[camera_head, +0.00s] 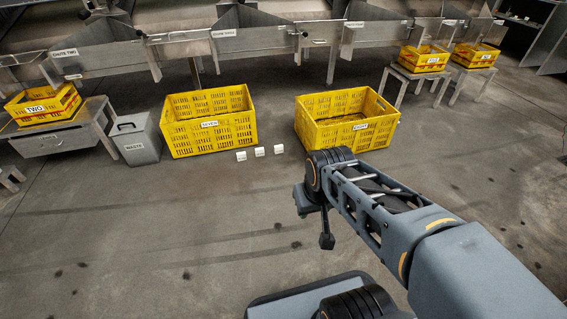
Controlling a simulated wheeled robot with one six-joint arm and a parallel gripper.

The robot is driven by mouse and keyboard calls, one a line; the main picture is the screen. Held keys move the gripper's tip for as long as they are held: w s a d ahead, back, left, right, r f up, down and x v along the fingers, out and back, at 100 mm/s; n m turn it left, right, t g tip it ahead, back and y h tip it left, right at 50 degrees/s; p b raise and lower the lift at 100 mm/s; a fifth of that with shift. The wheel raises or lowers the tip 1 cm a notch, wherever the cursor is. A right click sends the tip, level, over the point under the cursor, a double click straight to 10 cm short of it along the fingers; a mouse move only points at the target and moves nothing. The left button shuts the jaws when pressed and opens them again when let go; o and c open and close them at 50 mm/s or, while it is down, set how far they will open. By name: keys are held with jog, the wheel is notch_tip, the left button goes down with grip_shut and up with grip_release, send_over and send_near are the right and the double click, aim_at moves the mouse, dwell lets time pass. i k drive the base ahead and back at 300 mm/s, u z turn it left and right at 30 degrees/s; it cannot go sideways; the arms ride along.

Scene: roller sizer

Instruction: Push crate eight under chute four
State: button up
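A large yellow slatted crate (325,132) stands on the floor right of centre. Its small white front label seems to read EIGHT. Its open top shows an empty-looking inside. A metal chute (376,36) is behind it, up and to the right, with a small label that I cannot read surely as FOUR. The crate stands on the floor in front of the chute row. My gripper (326,241) hangs at the end of my arm, apart from the crate and nearer to me. It is small and dark, and its fingers cannot be told apart.
A similar yellow crate (210,140), labelled SEVEN, stands to the left. Three small white blocks (260,152) lie on the floor between the crates. A grey waste bin (134,139) and tables (64,137) with smaller crates stand at the sides. The near floor is open.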

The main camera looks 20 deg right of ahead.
aim_at(311, 133)
jog(key=u, duration=0.05)
jog(key=k, duration=0.6)
jog(key=z, duration=0.7)
jog(key=i, duration=1.2)
jog(key=u, duration=0.65)
